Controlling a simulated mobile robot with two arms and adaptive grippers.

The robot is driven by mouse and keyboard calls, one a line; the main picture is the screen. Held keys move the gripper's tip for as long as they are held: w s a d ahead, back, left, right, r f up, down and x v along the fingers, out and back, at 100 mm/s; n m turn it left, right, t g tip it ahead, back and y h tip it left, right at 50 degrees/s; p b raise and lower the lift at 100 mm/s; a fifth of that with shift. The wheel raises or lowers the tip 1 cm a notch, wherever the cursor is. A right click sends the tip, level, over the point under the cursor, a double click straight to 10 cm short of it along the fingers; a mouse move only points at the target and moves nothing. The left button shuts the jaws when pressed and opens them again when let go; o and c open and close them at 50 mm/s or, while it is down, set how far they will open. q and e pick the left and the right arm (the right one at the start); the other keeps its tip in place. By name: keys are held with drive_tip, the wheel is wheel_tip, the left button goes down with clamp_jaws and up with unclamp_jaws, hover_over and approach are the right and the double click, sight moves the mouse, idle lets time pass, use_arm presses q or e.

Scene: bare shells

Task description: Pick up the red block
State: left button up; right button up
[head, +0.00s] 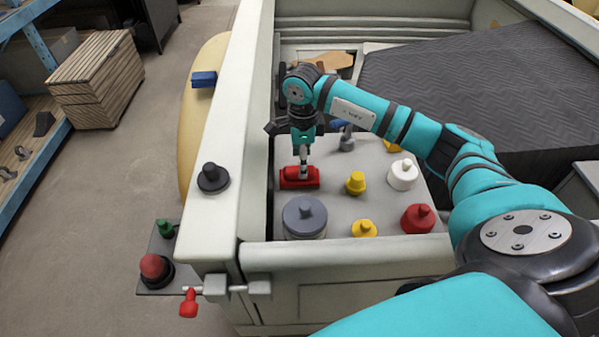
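The red block (291,184) lies on the grey panel (327,218) inside the pale shell, near the panel's left edge. My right arm reaches in from the right and bends down over it. My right gripper (303,172) points down, with its fingertips at the top middle of the red block and covering part of it. Whether the fingers are closed on the block or only resting at it cannot be told. The block appears to sit level on the panel. My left gripper is not in view.
Around the block stand a large grey knob (305,218), yellow knobs (356,183), a white knob (403,175) and a red knob (418,219). The pale shell wall (229,130) rises to the left, with a black knob (212,178) on it. A blue block (204,79) lies farther left.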

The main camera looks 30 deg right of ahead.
sight(289, 176)
drive_tip(key=f, duration=0.1)
drive_tip(key=f+p, duration=0.1)
drive_tip(key=f, duration=0.1)
drive_tip(key=shift+w+a+f, duration=0.2)
drive_tip(key=shift+a, duration=0.15)
drive_tip(key=shift+f, duration=0.25)
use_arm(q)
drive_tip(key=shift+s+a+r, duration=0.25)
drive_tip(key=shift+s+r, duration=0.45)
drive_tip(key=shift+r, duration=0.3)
use_arm(e)
drive_tip(key=shift+s, duration=0.1)
clamp_jaws()
